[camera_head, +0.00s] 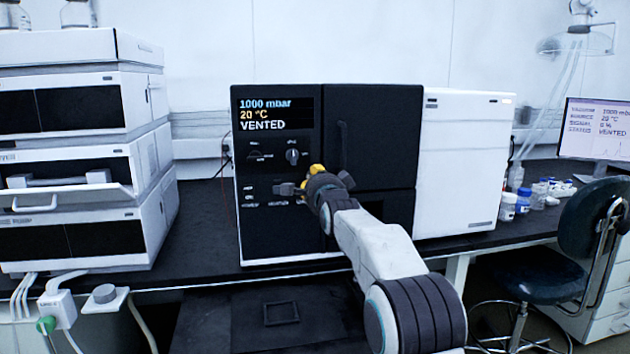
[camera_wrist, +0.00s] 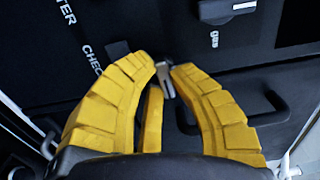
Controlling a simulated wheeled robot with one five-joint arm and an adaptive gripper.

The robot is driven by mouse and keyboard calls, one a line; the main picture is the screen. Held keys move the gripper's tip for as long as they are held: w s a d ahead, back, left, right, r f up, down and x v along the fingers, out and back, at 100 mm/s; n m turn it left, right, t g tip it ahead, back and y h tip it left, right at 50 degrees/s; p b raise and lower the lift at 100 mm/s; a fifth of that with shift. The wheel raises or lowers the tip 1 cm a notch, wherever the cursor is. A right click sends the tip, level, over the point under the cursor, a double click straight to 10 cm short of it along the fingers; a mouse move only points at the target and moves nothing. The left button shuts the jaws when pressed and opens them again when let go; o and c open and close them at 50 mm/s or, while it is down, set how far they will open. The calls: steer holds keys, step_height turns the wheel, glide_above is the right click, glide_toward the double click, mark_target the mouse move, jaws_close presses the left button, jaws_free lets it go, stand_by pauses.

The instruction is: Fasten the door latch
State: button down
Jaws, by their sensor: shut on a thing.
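The instrument's dark door (camera_head: 385,130) appears closed, flush with the control panel (camera_head: 268,160) on its left. My gripper (camera_head: 318,169) is at the seam between panel and door, its yellow fingers partly hidden by my own wrist. In the wrist view, the yellow fingertips (camera_wrist: 166,72) close around a small grey metal piece, which looks like the door latch (camera_wrist: 165,84). Its lower part lies between the fingers. Whether it is engaged cannot be told.
A dark bar handle (camera_wrist: 268,108) stands out near the right finger. A dark block (camera_wrist: 118,49) sits near the left one. A white stacked instrument (camera_head: 75,150) stands at left. Small bottles (camera_head: 523,200) and a chair (camera_head: 575,235) are at right.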

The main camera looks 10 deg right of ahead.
steer(key=shift+r+m, duration=0.1)
steer(key=shift+m, duration=0.2)
stand_by(0.4)
steer(key=c, duration=1.1)
jaws_free()
steer(key=shift+s, duration=6)
